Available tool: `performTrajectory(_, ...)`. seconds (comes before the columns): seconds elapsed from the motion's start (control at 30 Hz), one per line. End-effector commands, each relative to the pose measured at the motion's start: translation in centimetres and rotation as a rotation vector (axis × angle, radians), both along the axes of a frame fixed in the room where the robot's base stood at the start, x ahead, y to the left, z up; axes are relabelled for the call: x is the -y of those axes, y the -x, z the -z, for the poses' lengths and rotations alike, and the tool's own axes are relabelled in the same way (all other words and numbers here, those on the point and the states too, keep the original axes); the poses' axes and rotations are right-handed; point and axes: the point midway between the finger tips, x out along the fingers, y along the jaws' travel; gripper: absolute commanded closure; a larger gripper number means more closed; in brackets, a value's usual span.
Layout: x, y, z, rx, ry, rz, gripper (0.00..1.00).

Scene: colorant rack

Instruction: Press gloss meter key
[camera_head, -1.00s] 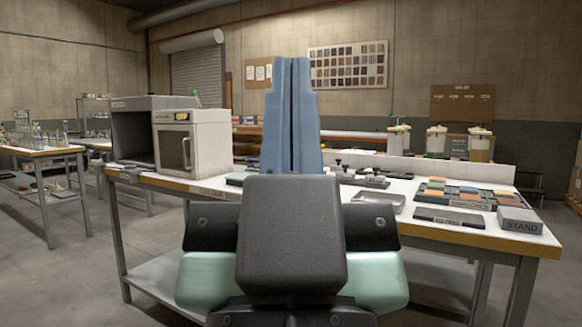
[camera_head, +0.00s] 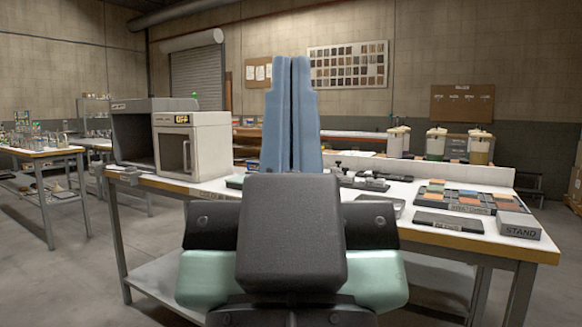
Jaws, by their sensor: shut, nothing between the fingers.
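My gripper (camera_head: 292,62) points upward in the middle of the head view, its two blue fingers shut together with nothing between them. It stands in front of the workbench (camera_head: 220,192) and hides the middle of it. I cannot make out a gloss meter or its key for certain. Small dark and pale devices (camera_head: 360,180) sit on the bench just right of the fingers, too small to identify.
A white cabinet with a door (camera_head: 205,150) and a grey open booth (camera_head: 135,130) stand on the bench's left. Liquid containers (camera_head: 436,143) stand behind.

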Motion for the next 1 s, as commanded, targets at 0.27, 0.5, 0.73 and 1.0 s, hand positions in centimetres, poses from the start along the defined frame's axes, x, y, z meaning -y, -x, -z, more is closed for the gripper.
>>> performTrajectory(0.27,0.0,0.0,-9.3,0.001,0.001,-0.001,1.00)
performTrajectory(0.5,0.0,0.0,-17.7,0.001,0.000,-0.001,1.00)
performTrajectory(0.73,-0.1,0.0,-25.6,0.001,0.001,-0.002,1.00)
performTrajectory(1.0,-0.1,0.0,-32.0,0.001,0.001,-0.002,1.00)
